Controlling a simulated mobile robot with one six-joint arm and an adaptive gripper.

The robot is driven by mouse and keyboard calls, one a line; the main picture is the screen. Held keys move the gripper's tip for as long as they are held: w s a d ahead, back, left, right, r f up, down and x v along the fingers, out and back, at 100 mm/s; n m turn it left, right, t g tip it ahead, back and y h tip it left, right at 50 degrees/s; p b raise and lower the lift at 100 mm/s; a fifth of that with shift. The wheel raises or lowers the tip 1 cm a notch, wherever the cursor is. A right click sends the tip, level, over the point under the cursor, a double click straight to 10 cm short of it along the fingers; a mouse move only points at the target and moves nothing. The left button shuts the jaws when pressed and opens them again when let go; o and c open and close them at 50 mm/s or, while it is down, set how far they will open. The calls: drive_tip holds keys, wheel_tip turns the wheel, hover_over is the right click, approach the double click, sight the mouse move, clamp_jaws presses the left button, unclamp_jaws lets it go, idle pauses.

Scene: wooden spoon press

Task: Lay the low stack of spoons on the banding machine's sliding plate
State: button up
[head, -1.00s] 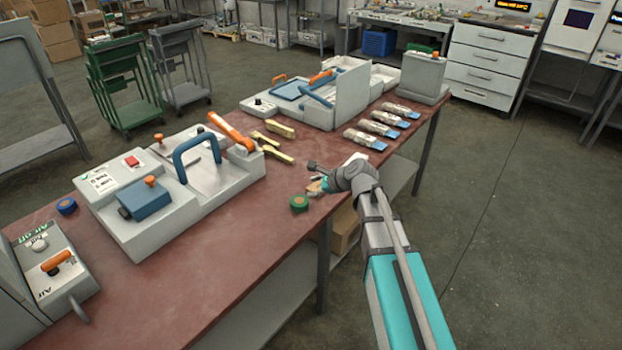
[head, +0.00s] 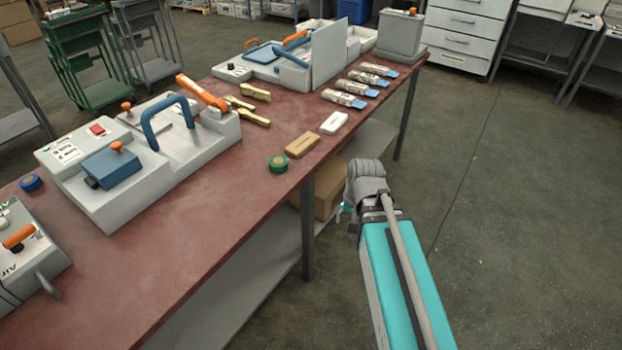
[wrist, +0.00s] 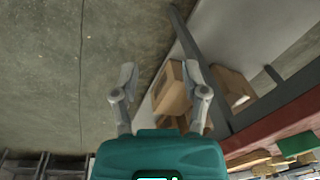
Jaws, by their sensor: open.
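Three pale yellow spoon stacks (head: 254,117) lie on the red table beside a grey machine; I cannot tell which is lowest. That machine (head: 110,195), at left, has a blue arched handle, an orange lever and a bare metal plate (head: 190,148); it may be the banding machine, but its label is unreadable. My gripper (wrist: 160,70) is open and empty in the wrist view, its fingers spread over the floor and lower shelf. In the head view my wrist hides most of it, off the table's front edge and well away from the stacks.
On the red table (head: 235,215) lie a green roll (head: 278,164), a brown block (head: 302,145), a white block (head: 334,123) and several wrapped packs (head: 344,99). Another machine (head: 285,65) stands behind. Cardboard boxes (wrist: 170,90) sit on the lower shelf. Open floor lies right.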

drive_tip(key=s+d+n, duration=0.1)
drive_tip(key=s+d+f+n+h, duration=0.1)
drive_tip(key=s, duration=0.1)
drive_tip(key=shift+d+f+g+b, duration=0.1)
drive_tip(key=shift+d+g+b, duration=0.2)
drive_tip(key=shift+d+g, duration=0.1)
drive_tip(key=shift+a, duration=0.1)
